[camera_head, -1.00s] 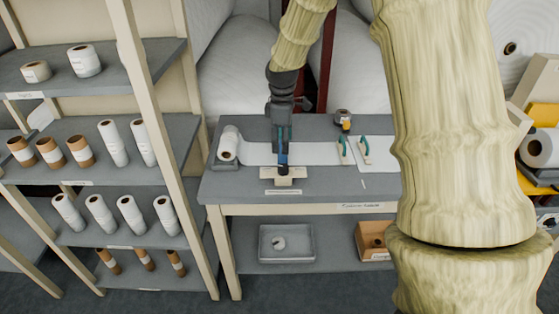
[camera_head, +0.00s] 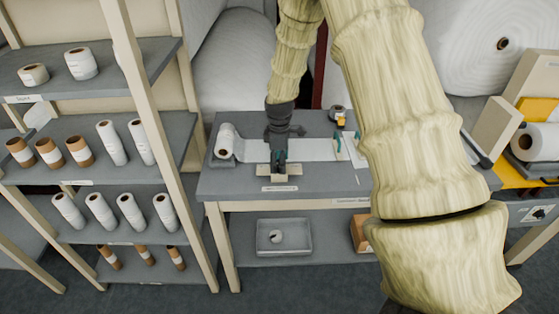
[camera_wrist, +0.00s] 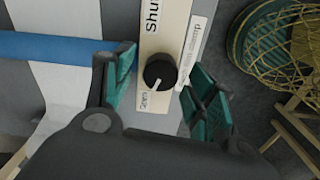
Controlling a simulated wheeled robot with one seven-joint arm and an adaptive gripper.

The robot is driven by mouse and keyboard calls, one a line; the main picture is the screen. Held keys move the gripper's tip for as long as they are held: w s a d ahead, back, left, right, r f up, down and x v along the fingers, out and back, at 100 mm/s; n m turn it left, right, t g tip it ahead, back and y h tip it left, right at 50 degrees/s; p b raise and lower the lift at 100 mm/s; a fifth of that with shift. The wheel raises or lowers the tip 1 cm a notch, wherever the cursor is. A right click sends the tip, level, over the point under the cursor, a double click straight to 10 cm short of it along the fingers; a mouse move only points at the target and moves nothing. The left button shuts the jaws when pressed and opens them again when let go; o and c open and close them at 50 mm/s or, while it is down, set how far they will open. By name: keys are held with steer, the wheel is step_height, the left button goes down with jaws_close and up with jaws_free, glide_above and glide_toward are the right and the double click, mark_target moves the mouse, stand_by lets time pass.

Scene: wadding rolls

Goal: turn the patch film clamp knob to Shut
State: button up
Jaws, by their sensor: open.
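The black clamp knob (camera_wrist: 160,70) sits on a pale plate (camera_wrist: 166,30) in the wrist view. Its white pointer line slants down-left, toward the small "Open" label (camera_wrist: 143,100). The "Shut" label (camera_wrist: 152,15) is at the plate's other end. My gripper (camera_wrist: 161,66) is open, with one green-padded finger on each side of the knob; I cannot tell whether either touches it. In the head view my gripper (camera_head: 278,170) is low over the plate (camera_head: 294,171) at the bench's front edge and hides the knob. A blue bar (camera_wrist: 45,47) runs left of the plate.
The grey bench (camera_head: 230,183) carries a white roll (camera_head: 226,139) at left, a white strip, green-handled tools and a tape roll (camera_head: 338,114). A grey tray (camera_head: 284,250) is on the lower shelf. A rack (camera_head: 150,97) of rolls stands close on the left.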

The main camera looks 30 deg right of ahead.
steer(key=shift+f, duration=0.3)
steer(key=c, duration=1)
steer(key=shift+c, duration=0.2)
